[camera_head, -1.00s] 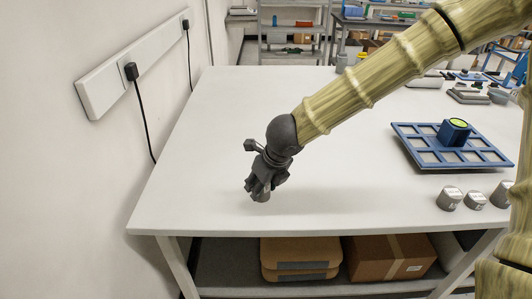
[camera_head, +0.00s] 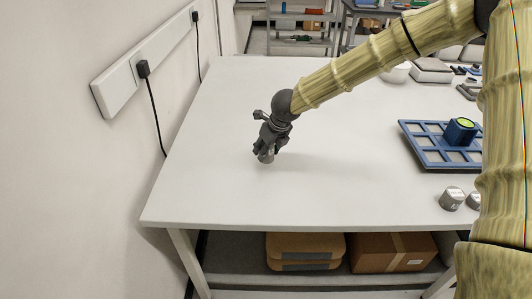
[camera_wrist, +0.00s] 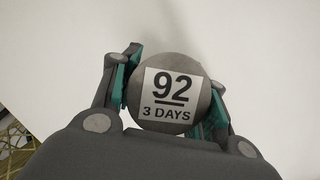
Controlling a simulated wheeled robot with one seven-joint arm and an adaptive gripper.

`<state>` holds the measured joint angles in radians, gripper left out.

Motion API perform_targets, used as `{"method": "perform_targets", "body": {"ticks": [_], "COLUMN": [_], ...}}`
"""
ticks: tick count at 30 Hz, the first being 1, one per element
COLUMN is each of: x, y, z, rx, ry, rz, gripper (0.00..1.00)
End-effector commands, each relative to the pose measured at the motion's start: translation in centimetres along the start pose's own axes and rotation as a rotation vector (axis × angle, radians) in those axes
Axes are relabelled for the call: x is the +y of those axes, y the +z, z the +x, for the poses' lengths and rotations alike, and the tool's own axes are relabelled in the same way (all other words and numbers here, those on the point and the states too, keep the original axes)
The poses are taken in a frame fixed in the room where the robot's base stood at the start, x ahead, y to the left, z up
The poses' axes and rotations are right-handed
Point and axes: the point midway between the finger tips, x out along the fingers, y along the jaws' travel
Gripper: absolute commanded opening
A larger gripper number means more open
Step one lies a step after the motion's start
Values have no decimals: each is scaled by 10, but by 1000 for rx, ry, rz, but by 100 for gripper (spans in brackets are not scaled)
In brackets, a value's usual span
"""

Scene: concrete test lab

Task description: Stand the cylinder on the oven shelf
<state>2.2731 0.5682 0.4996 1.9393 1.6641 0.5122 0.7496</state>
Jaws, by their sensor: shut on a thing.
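My gripper (camera_head: 266,149) is shut on a grey metal cylinder (camera_head: 266,158) above the white table. In the wrist view the cylinder (camera_wrist: 175,93) is seen end-on between the two green-padded fingers, its round face bearing a label that reads "92" and "3 DAYS". In the head view only its lower end shows beneath the fingers, with a soft shadow on the table nearby. It seems a little off the surface. I see no oven or oven shelf in these frames.
The white table (camera_head: 225,190) is clear around my gripper. A blue compartment tray (camera_head: 420,144) with a blue block (camera_head: 460,131) lies to the right, near small metal cylinders (camera_head: 452,198). A wall with a socket strip (camera_head: 120,88) is at left. Boxes (camera_head: 392,252) lie below.

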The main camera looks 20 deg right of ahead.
Motion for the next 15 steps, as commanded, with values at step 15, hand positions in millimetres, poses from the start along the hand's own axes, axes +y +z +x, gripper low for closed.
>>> {"method": "perform_targets", "body": {"ticks": [15], "x": [-4], "y": [-5], "z": [36], "rx": [-1], "ry": [1], "rz": [-3], "gripper": [5]}}
